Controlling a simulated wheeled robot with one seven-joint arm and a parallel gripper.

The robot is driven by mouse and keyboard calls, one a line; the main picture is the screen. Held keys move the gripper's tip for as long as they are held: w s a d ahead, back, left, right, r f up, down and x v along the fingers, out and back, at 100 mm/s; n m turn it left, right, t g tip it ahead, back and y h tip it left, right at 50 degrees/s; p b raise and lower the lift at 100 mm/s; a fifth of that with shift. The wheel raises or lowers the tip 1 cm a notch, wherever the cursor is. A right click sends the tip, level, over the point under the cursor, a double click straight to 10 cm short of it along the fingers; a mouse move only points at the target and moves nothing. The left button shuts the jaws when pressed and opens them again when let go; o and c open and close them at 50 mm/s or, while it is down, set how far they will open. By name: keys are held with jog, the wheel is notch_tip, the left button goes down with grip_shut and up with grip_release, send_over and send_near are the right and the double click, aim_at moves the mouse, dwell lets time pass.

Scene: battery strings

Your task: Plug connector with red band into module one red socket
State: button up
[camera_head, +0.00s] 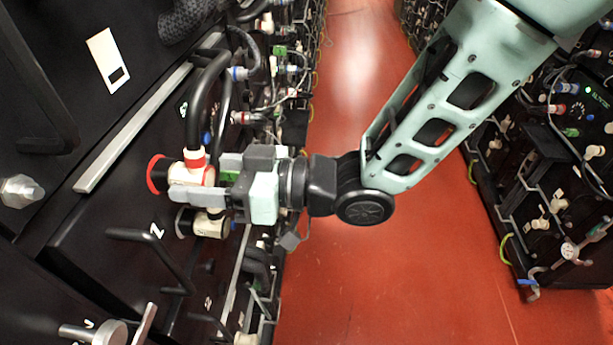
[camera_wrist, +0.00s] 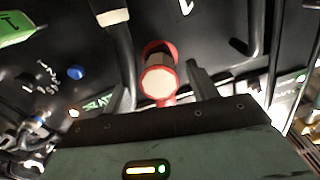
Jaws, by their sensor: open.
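The white connector with the red band (camera_head: 197,160) has a black cable rising from it. Its inner end meets the red socket ring (camera_head: 157,174) on the black module face; how deep it sits cannot be told. In the wrist view the connector's pale round end (camera_wrist: 158,82) faces me, with the red ring (camera_wrist: 160,48) behind it. My gripper (camera_head: 188,186) is open at the connector. Its two fingers stand on either side of the connector in the wrist view, with dark gaps showing; contact on both sides is not clear.
A second pale connector (camera_head: 211,225) sits just below on the module face. A black handle (camera_head: 150,240) juts out near it. Cables and several small connectors crowd the rack behind my gripper. The red aisle floor (camera_head: 390,280) is clear; another rack (camera_head: 545,180) stands right.

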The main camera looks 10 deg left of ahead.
jog(key=w+d+b, duration=0.1)
jog(key=d+b, duration=0.2)
jog(key=d, duration=1.3)
jog(key=shift+w+d+b, duration=0.35)
jog(key=shift+w, duration=0.05)
